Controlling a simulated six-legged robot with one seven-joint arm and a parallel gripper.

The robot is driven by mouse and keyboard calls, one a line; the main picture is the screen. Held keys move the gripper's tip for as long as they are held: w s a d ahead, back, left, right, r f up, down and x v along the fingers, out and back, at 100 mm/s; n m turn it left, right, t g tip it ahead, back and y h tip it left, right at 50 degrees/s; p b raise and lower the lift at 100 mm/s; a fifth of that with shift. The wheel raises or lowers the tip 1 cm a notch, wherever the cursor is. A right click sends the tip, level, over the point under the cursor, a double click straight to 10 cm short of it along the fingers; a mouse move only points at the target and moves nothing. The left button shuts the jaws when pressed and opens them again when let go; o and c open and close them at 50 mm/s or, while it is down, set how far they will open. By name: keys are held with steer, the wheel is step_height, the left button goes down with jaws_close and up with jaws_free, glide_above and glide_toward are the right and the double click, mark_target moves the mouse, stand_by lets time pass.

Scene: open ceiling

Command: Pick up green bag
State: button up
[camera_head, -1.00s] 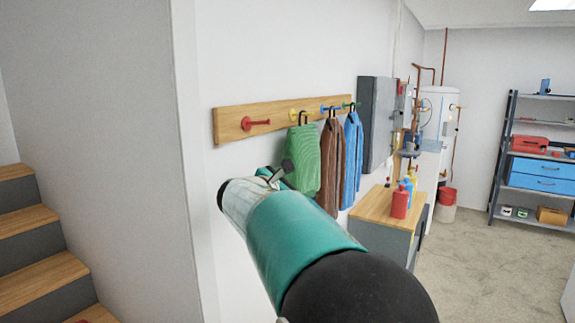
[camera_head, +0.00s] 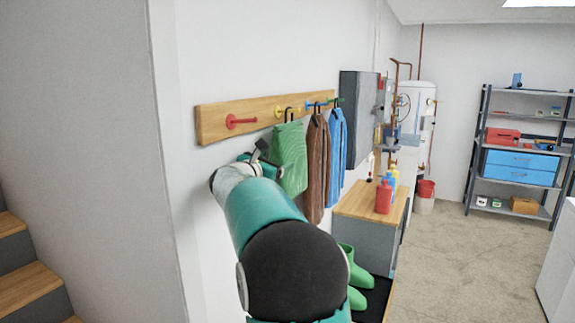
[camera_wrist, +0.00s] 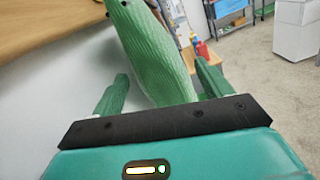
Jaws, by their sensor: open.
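The green bag (camera_head: 291,160) hangs by a dark loop from the yellow peg of a wooden peg rail (camera_head: 212,125) on the wall. My gripper (camera_head: 259,152) is just left of the bag in the head view, partly hidden by my own arm. In the wrist view, my gripper (camera_wrist: 161,69) is open, with one green finger on each side of the green bag (camera_wrist: 152,48). The bag lies between and beyond the fingers. I cannot tell whether either finger touches it.
A brown bag (camera_head: 317,170) and a blue bag (camera_head: 337,145) hang close on the right. A wooden-topped cabinet (camera_head: 352,205) with bottles stands below them. Green boots (camera_head: 357,272) are at lower centre. Stairs (camera_head: 30,270) are at left; open floor (camera_head: 460,265) is at right.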

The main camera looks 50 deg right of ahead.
mark_target(289, 152)
steer(key=shift+w+d+f, duration=0.1)
steer(key=shift+w+d, duration=0.2)
steer(key=shift+d, duration=0.8)
steer(key=x, duration=0.4)
steer(key=shift+w+d+f, duration=0.1)
steer(key=shift+w+d, duration=0.05)
steer(key=shift+w, duration=0.15)
steer(key=shift+c, duration=0.5)
steer(key=c, duration=0.7)
steer(key=shift+c, duration=0.8)
